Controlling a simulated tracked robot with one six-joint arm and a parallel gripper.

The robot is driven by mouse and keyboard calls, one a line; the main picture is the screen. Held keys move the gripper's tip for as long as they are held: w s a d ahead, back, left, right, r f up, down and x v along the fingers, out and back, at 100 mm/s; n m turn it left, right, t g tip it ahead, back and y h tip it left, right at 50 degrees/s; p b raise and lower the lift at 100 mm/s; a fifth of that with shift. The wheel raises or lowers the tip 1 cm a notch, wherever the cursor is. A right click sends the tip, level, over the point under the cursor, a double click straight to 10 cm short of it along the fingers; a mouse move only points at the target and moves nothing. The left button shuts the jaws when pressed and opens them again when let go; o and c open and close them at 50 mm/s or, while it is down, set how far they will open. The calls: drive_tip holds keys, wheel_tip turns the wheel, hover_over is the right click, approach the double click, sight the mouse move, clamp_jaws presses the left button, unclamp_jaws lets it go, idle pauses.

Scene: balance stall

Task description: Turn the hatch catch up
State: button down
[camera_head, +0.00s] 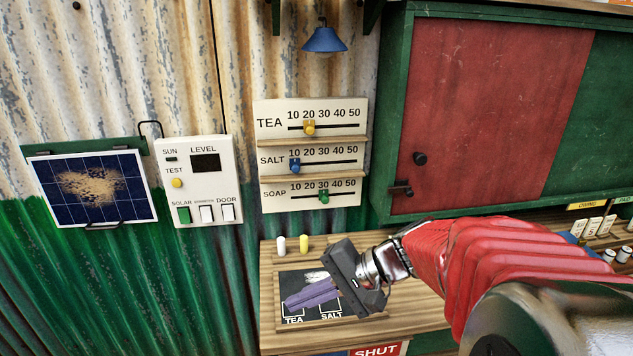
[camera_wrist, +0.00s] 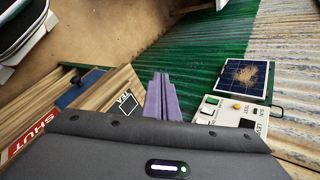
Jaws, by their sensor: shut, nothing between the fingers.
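The red hatch (camera_head: 485,105) is a sliding-type panel in a green frame at the upper right of the head view. A small dark catch (camera_head: 400,190) sits at its lower left edge and looks roughly level; its exact turn is hard to tell. A round black knob (camera_head: 420,158) is just above it. My gripper (camera_head: 298,299) has purple fingers, shut and empty, over the counter, below and left of the catch and well apart from it. The fingers also show in the wrist view (camera_wrist: 160,92). The wrist view does not show the hatch or catch.
The wooden counter (camera_head: 430,312) holds a dark board marked TEA and SALT, with chalks behind. A slider board (camera_head: 312,142), a switch panel (camera_head: 198,180) and a solar panel (camera_head: 92,188) are on the wall. A blue lamp (camera_head: 323,40) hangs above. Small blocks stand at right.

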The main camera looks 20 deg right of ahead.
sight(401, 192)
drive_tip(key=w+d+r+m+t+h, duration=0.1)
drive_tip(key=w+d+m+t, duration=0.3)
drive_tip(key=d, duration=0.6)
drive_tip(key=w+d+r+m+t, duration=0.1)
drive_tip(key=w+d+m+t, duration=0.3)
drive_tip(key=d, duration=0.6)
drive_tip(key=s+d+f+m+t+h, duration=0.1)
drive_tip(key=s+d+m+t+h, duration=0.2)
drive_tip(key=d, duration=0.7)
drive_tip(key=s+d+f+m+t+h, duration=0.1)
drive_tip(key=s+d+m+t+h, duration=0.2)
drive_tip(key=d, duration=0.8)
drive_tip(key=s+m+h, duration=0.1)
drive_tip(key=m+h, duration=0.1)
drive_tip(key=h, duration=0.1)
drive_tip(key=shift+s+f, duration=0.15)
drive_tip(key=shift+f, duration=0.05)
drive_tip(key=w+a+r, duration=0.2)
drive_tip(key=w+r, duration=0.2)
drive_tip(key=w, duration=0.6)
drive_tip(key=shift+w+a, duration=0.15)
drive_tip(key=shift+w, duration=0.25)
